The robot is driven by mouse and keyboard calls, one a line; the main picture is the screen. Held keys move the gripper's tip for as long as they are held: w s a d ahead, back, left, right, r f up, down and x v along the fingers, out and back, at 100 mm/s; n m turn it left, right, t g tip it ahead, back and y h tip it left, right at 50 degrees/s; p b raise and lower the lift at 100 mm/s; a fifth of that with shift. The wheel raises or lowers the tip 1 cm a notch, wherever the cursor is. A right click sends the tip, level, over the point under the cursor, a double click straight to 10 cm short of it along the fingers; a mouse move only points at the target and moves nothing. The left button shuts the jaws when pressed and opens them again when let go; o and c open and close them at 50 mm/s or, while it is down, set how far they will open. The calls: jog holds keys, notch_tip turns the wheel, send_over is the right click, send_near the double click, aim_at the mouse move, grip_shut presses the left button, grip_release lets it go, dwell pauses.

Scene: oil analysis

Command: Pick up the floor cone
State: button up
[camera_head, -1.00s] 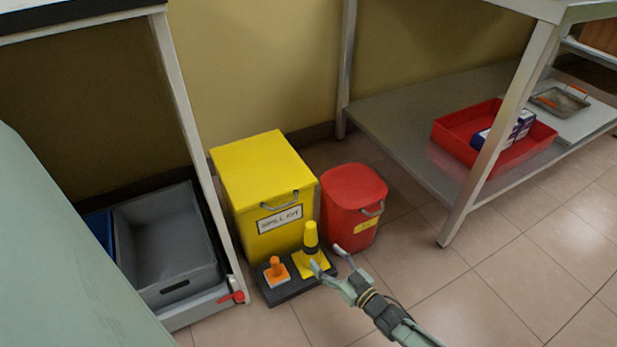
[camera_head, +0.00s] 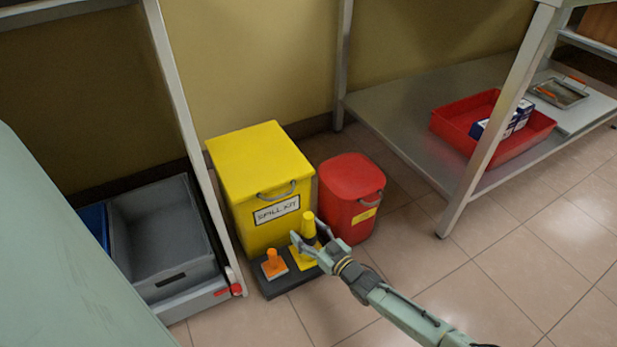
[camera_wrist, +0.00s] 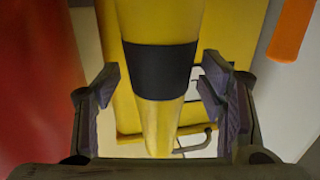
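The yellow cone (camera_head: 308,219) with a black band stands upright on a dark base tray (camera_head: 287,283) in front of the spill kit box. In the wrist view the cone (camera_wrist: 160,68) fills the middle, between the two fingers. My gripper (camera_head: 309,232) is open around it, with one finger on each side and a visible gap at both. The yellow cone's lower part is partly hidden by my gripper.
The yellow spill kit box (camera_head: 262,170) stands right behind the cone, and a red bin (camera_head: 350,190) is close at its right. A grey crate (camera_head: 165,240) is at the left. The floor (camera_head: 500,290) in front and to the right is clear.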

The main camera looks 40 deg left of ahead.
grip_shut()
dwell(0.7)
